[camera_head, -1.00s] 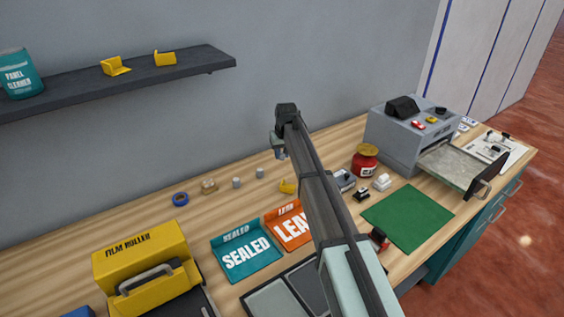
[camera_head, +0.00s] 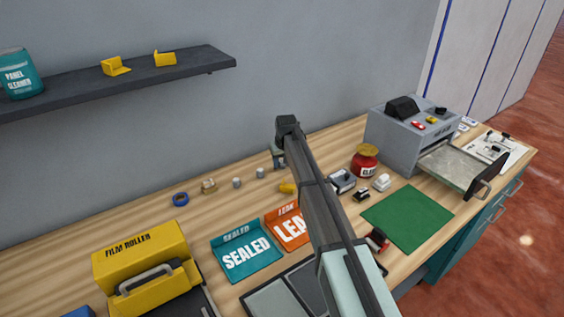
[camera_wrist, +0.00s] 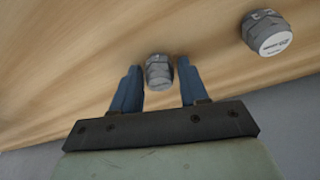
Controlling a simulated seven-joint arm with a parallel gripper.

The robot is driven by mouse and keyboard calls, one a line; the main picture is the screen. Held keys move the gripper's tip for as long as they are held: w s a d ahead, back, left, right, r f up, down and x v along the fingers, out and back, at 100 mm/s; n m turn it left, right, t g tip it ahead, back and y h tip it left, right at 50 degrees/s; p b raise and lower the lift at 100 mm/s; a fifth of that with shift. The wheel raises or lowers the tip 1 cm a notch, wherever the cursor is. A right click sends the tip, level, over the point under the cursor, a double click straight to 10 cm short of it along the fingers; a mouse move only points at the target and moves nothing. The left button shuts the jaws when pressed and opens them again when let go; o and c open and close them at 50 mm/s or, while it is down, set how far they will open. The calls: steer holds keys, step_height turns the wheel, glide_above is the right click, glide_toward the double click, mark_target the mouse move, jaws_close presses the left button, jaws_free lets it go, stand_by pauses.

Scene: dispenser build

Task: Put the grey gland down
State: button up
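My gripper (camera_wrist: 159,86) points down close over the table at the back, and its blue fingers are apart. A small grey gland (camera_wrist: 159,72) lies between the fingertips in the wrist view, with a narrow gap on each side. It looks to be at the table top, but contact is hard to tell. In the head view my arm hides the gripper's inside and this gland. A second, larger-looking grey gland (camera_wrist: 268,34) stands at the right in the wrist view. Two grey glands (camera_head: 260,173) (camera_head: 237,183) stand left of my gripper (camera_head: 279,160) in the head view.
A yellow part (camera_head: 287,188) lies just in front of my gripper. SEALED (camera_head: 246,260) and LEAK (camera_head: 285,232) trays are nearer. A red jar (camera_head: 365,162), small parts and a grey machine (camera_head: 400,140) stand right. The wall is close behind.

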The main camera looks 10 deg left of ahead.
steer(key=shift+o, duration=0.8)
steer(key=shift+r, duration=0.2)
steer(key=v, duration=1.2)
